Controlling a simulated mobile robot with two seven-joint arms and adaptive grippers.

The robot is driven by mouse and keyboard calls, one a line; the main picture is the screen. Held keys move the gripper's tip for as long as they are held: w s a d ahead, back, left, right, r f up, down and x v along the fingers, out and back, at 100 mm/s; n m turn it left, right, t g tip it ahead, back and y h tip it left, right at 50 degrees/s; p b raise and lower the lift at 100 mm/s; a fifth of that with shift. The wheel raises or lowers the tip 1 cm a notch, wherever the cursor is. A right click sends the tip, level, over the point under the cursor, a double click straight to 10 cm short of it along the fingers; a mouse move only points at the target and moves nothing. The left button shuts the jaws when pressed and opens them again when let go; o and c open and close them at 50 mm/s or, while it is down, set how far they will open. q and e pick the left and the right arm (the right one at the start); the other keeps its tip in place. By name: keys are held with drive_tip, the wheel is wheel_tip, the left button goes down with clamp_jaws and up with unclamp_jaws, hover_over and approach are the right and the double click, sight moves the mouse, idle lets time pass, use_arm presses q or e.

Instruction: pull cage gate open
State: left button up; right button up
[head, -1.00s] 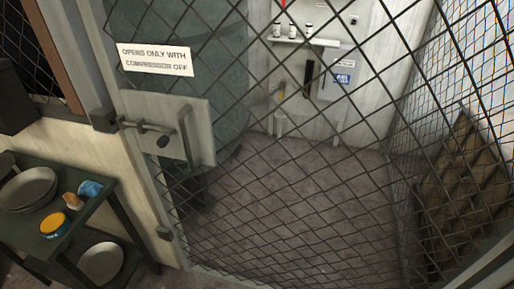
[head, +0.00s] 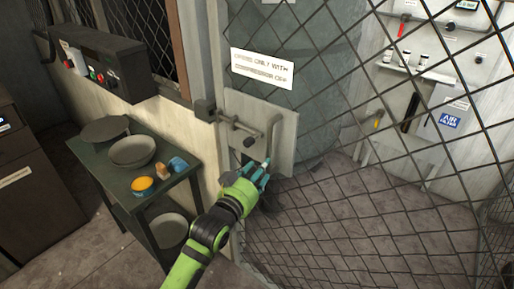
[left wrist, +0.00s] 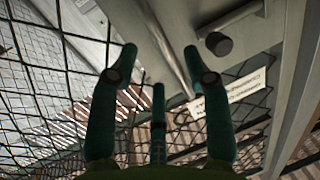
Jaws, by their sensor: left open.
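The cage gate (head: 335,215) is dark wire mesh in a grey frame and stands in line with its post. Its pale latch plate (head: 285,128) carries a sliding bolt (head: 237,123) and an upright bar handle (head: 270,138). My left gripper (head: 263,172), with teal fingers, is open at the lower end of the handle. In the left wrist view its spread fingers (left wrist: 160,72) have the handle bar (left wrist: 172,48) running beyond and between them. Contact cannot be told. A round dark knob (left wrist: 218,43) shows beside the right finger. My right gripper is not in view.
A white sign (head: 262,67) is on the gate above the plate. Left of the gate stands a dark cart (head: 190,185) with bowls and small items, below a control box (head: 100,62). Behind the mesh are a tank and a wall panel (head: 440,90).

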sight(270, 149)
use_arm(q)
drive_tip(key=r, duration=0.3)
drive_tip(key=shift+w+d+r+t, duration=0.25)
drive_tip(key=shift+w+r+t, duration=0.05)
drive_tip(key=shift+r, duration=0.05)
drive_tip(key=shift+p+x, duration=0.95)
drive_tip(key=shift+x, duration=2.1)
drive_tip(key=shift+f, duration=0.15)
clamp_jaws()
